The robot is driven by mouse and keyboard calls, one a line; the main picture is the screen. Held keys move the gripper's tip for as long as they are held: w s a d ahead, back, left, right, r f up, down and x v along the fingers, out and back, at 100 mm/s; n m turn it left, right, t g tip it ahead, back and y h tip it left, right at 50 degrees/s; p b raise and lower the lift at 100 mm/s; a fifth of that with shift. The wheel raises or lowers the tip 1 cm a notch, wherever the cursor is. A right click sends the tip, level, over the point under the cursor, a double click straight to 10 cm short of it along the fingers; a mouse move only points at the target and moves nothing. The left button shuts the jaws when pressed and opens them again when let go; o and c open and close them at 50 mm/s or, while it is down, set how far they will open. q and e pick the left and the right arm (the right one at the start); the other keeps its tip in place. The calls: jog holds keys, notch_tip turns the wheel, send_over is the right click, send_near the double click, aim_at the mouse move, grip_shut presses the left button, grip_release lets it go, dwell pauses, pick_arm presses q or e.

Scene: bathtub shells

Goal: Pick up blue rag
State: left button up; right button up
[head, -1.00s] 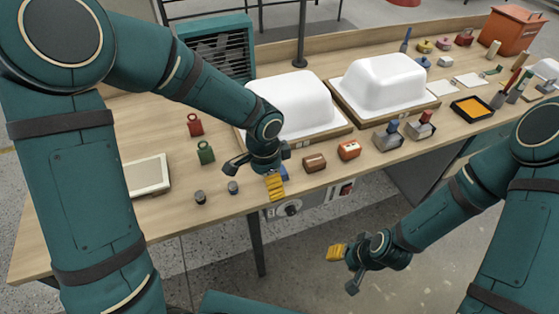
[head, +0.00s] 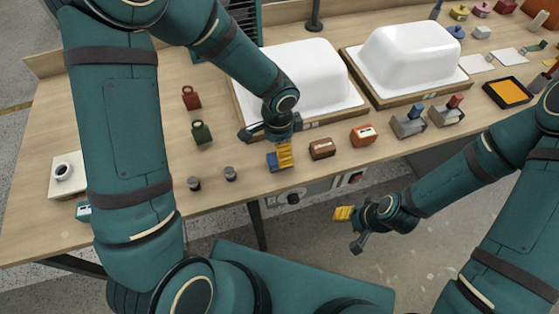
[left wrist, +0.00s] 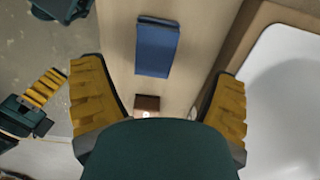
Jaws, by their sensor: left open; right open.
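The blue rag (head: 272,162) is a small folded block on the front edge of the wooden bench, partly hidden behind a yellow finger of my left gripper (head: 267,148). In the left wrist view the rag (left wrist: 157,47) lies flat, ahead of and between the two yellow fingers, with a gap on both sides. The left gripper (left wrist: 157,78) is open and empty, over the bench edge. My right gripper (head: 350,229) is open and empty, in front of the bench over the floor.
A brown block (head: 322,148) and an orange block (head: 363,134) sit right of the rag. Two dark cylinders (head: 230,173) stand to its left. A white tub shell (head: 300,75) on a wooden base is just behind.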

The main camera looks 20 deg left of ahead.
pick_arm(q)
jog(key=shift+s+f, duration=0.1)
jog(key=shift+f, duration=0.65)
jog(key=f+b, duration=0.1)
jog(key=f, duration=0.3)
jog(key=shift+s+d+f+b, duration=0.1)
jog(key=shift+d+f+b, duration=0.15)
jog(key=shift+b, duration=0.15)
jog(key=shift+r, duration=0.1)
jog(key=c, duration=1.3)
